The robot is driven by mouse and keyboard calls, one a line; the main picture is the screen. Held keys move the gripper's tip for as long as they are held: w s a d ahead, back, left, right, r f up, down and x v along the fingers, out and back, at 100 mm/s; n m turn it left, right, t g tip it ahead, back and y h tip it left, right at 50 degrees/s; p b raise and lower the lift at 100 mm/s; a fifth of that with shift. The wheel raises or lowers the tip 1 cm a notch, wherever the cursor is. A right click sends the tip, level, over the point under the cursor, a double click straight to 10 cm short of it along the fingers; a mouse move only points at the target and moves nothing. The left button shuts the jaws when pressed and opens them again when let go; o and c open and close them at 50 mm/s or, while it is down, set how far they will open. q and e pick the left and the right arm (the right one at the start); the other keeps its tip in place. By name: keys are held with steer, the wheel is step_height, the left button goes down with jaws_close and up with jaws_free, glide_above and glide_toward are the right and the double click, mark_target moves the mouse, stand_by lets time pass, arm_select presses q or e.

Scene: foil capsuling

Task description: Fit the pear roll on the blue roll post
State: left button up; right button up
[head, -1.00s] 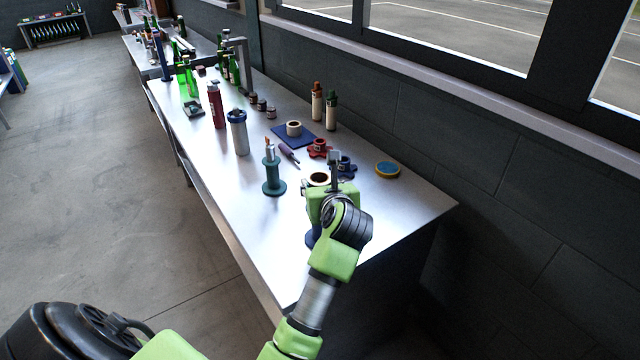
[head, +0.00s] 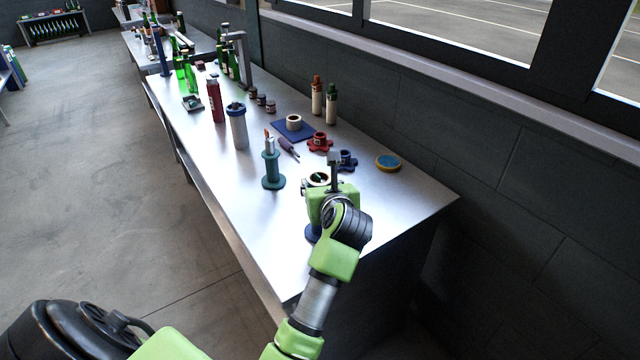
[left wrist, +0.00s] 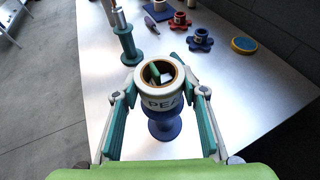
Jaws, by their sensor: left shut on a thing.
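The pear roll (left wrist: 160,90) is a white ring with a brown inner edge and the letters "PEA" on its side. My left gripper (left wrist: 158,103) is shut on it; it also shows in the head view (head: 322,188). The blue roll post (left wrist: 163,124) stands directly below the roll in the left wrist view. Its base shows in the head view (head: 312,234), partly behind my gripper. Dark, green and pale shapes show inside the roll's hole. I cannot tell whether the roll is around the post or just above it. My right gripper is not in view.
A teal post (head: 272,172) stands to the left. Beyond are a purple-handled tool (head: 288,147), a red knob (head: 319,141), a blue knob (head: 346,160), a yellow-and-blue disc (head: 388,163) and a blue mat (head: 280,134) bearing a pale roll. The near right table is clear.

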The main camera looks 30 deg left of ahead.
arm_select(q)
steer(key=shift+f+b, duration=0.75)
steer(key=shift+f, duration=0.35)
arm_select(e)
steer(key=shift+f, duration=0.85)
arm_select(q)
steer(key=o, duration=1.2)
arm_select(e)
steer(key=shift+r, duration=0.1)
